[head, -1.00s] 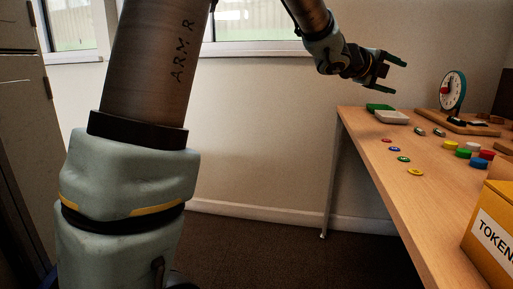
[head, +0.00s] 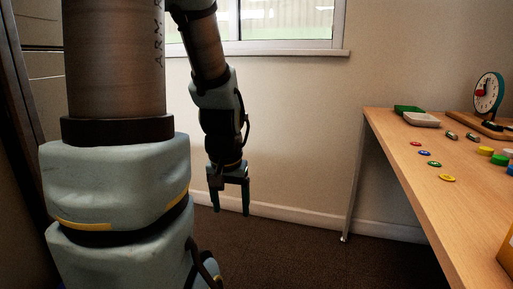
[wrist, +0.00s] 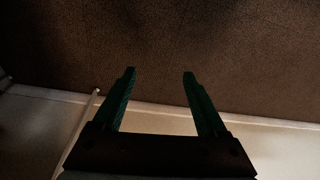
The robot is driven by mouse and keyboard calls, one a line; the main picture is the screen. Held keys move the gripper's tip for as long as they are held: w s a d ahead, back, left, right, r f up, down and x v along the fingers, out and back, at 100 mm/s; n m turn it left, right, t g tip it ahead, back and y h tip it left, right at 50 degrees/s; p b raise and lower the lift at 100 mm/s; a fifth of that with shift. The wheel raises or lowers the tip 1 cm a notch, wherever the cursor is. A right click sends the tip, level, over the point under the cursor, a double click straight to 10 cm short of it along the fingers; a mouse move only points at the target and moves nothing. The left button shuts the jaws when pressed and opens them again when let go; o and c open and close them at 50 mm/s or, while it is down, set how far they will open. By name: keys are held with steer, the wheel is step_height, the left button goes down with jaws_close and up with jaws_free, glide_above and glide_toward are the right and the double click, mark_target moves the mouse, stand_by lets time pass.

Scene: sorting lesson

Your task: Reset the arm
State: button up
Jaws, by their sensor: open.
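My gripper (head: 231,208) hangs pointing down in front of the wall, left of the table and apart from it. Its two green fingers are spread with nothing between them. In the wrist view my gripper (wrist: 160,75) is also open and empty, with dark carpet beyond the fingertips. My arm (head: 215,110) is bent, with its forearm coming down from the top of the head view.
The wooden table (head: 420,190) stands at right, holding a green tray (head: 408,109), a pale tray (head: 422,120), coloured rings, blocks and a toy clock (head: 488,93). A table leg (head: 352,195) stands right of my gripper. Carpet (head: 290,250) between is clear.

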step_height(320, 180, up, 34)
steer(key=s+n+p, duration=0.1)
steer(key=s+p, duration=0.1)
steer(key=p, duration=3.2)
steer(key=shift+a+f+g, duration=0.15)
steer(key=shift+a+g, duration=0.15)
steer(key=shift+a, duration=0.05)
